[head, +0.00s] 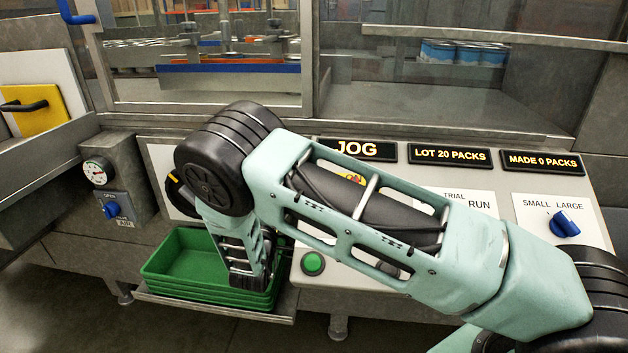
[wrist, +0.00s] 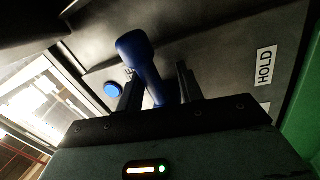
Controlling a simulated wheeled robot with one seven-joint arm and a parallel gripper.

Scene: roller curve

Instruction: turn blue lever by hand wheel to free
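The blue lever (wrist: 138,50) shows in the wrist view, its rounded end pointing up and its shaft running down between my fingers. My gripper (wrist: 158,76) has its two dark fingers apart, one on each side of the lever, with visible gaps beside the shaft. I see no firm contact. A white HOLD label (wrist: 265,65) is on the dark panel to the right of the lever. A second white label below it is mostly cut off. In the head view my arm covers the area around the gripper, and this lever is not visible there. I cannot clearly make out the hand wheel.
A round blue part (wrist: 113,90) is left of my fingers. A green tray stack (head: 185,262) sits below the panel beside my arm. A green button (head: 312,263), a SMALL/LARGE blue knob (head: 565,224) and a blue air knob (head: 110,210) are on the machine front.

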